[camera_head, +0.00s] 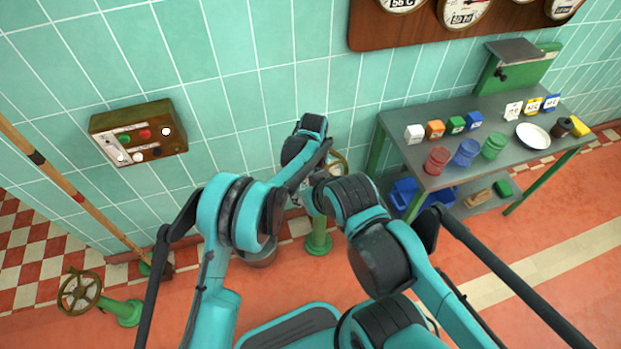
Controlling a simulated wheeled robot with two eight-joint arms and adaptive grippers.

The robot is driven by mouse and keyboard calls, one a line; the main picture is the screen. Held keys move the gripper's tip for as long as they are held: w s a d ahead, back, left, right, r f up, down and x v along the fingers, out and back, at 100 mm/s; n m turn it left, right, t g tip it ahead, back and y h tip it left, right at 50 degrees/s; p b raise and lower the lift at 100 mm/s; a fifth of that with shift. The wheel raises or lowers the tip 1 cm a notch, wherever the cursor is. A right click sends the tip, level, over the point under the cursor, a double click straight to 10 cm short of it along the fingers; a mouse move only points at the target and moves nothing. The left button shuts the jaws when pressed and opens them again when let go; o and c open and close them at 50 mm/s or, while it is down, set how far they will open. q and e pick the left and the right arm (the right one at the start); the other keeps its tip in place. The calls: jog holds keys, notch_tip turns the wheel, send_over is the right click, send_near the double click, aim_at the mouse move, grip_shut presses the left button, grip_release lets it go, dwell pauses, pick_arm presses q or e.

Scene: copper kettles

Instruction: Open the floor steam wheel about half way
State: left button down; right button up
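A handwheel with a pale brass rim (338,163) stands near the wall at the middle, mostly hidden behind my arms. A green pedestal (318,243) shows below it. My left gripper (318,158) and my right gripper (303,192) are close together in front of this wheel and overlap in the view. I cannot tell whether either touches the rim or whether their fingers are open or shut. A second brass-coloured handwheel (79,292) on a green stem (122,312) is at the lower left, with no gripper near it.
A grey table (440,175) with coloured boxes, cups and a white bowl (533,136) stands at the right. A control box (138,132) is on the tiled wall. A long pole (75,190) leans at the left.

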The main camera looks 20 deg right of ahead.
pick_arm(q)
jog(key=shift+s+d, duration=0.4)
jog(key=shift+d, duration=0.05)
jog(key=c, duration=1.3)
grip_release()
jog(key=shift+r, duration=0.2)
notch_tip(320, 180, up, 12)
jog(key=shift+f, duration=0.15)
